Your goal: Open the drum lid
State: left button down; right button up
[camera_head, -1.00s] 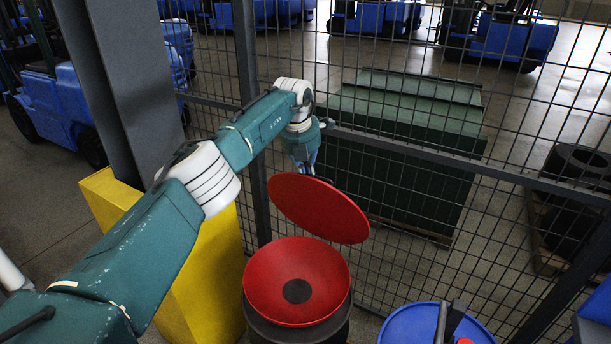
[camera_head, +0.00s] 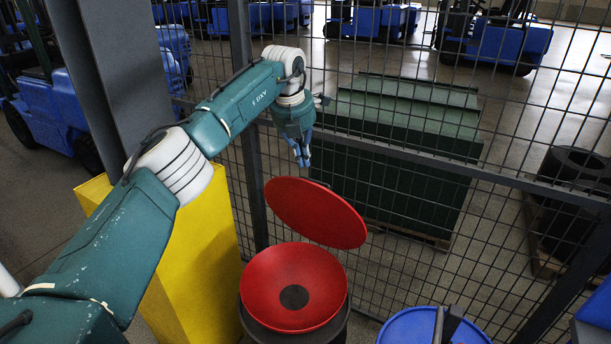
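The round red drum lid (camera_head: 315,212) stands tilted up at the back of the drum, with its face toward me. Below it, the dark drum (camera_head: 294,335) has a red funnel-shaped top (camera_head: 262,280) with a dark round center, which lies uncovered. My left gripper (camera_head: 302,160) hangs fingers down just above and behind the lid's upper edge. It appears apart from the lid and holds nothing that I can see. The fingers are small, and their opening is unclear. My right gripper does not show.
A wire mesh fence (camera_head: 400,262) runs close behind the drum. A yellow post guard (camera_head: 190,270) stands to the left, and a blue drum (camera_head: 405,328) to the right. Beyond the fence are a green bin (camera_head: 400,150) and blue forklifts (camera_head: 500,42).

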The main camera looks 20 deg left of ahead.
pick_arm(q)
jog(key=d, duration=0.1)
jog(key=s+d+h, duration=0.1)
jog(key=shift+d+m+b, duration=0.35)
jog(key=shift+d+m, duration=0.05)
jog(key=s+d+f+m+h+b, duration=0.25)
jog(key=d+f+h, duration=0.3)
jog(key=d, duration=0.65)
jog(key=s+d+m+h+b, duration=0.1)
jog(key=s+d+m+h, duration=0.15)
jog(key=d+h, duration=0.4)
jog(key=s+d+m+h+b, duration=0.1)
jog(key=s+d+h, duration=0.3)
jog(key=d, duration=0.6)
jog(key=a+r+n+t+h+b, duration=0.2)
jog(key=a+r+n+t+h, duration=0.1)
jog(key=a+t, duration=0.15)
jog(key=n+t+y+b, duration=0.4)
jog(key=n+t+y, duration=1)
jog(key=n+y, duration=0.65)
send_near(308, 196)
jog(key=shift+n+h, duration=0.75)
jog(key=shift+h, duration=0.2)
jog(key=p+x, duration=0.1)
jog(key=x, duration=0.1)
jog(key=p+x, duration=0.1)
jog(key=x, duration=0.1)
jog(key=a+p+x, duration=0.1)
jog(key=x, duration=0.2)
jog(key=shift+w+f, duration=0.1)
